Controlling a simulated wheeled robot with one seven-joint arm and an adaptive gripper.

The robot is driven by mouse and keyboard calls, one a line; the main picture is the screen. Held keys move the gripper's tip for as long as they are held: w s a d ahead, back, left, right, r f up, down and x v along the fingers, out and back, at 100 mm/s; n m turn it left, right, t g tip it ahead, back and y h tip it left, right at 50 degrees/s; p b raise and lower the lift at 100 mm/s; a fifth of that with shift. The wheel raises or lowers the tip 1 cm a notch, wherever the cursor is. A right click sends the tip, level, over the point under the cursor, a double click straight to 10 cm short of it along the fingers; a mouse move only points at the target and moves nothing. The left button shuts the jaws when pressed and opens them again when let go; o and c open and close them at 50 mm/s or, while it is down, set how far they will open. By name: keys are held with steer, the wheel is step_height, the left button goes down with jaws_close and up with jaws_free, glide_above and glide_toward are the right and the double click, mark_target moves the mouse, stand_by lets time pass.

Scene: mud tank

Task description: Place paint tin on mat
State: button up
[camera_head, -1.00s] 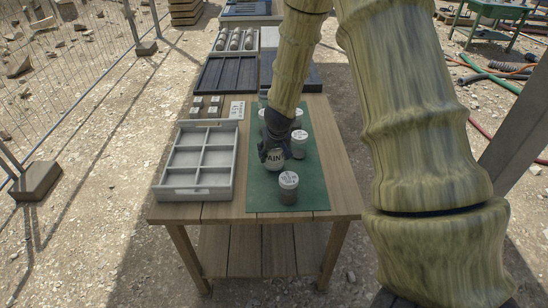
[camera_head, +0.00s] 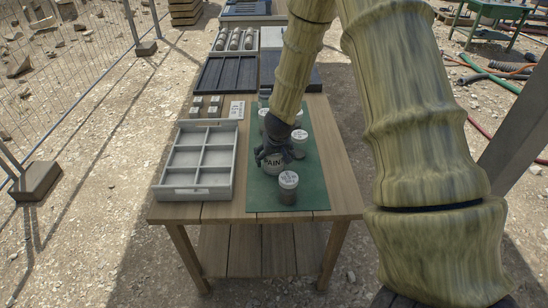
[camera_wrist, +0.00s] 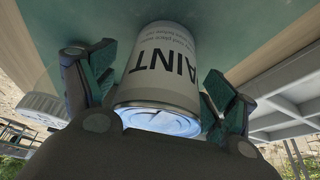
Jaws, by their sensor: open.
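The paint tin (camera_head: 273,167) is a pale can with "PAINT" in dark letters. It appears to stand on the green mat (camera_head: 259,197), left of the middle. My gripper (camera_head: 271,152) is at the tin's top and hides part of it in the head view. In the wrist view the tin (camera_wrist: 168,62) is between my spread fingers (camera_wrist: 158,95), with visible gaps at its sides. The gripper is open.
A grey labelled jar (camera_head: 288,188) stands just in front of the tin, and another (camera_head: 299,142) is close on its right. More jars stand behind my gripper. A grey compartment tray (camera_head: 235,176) lies left of the mat. The mat's front right is clear.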

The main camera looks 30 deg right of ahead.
steer(key=shift+r, duration=0.1)
steer(key=v, duration=1.2)
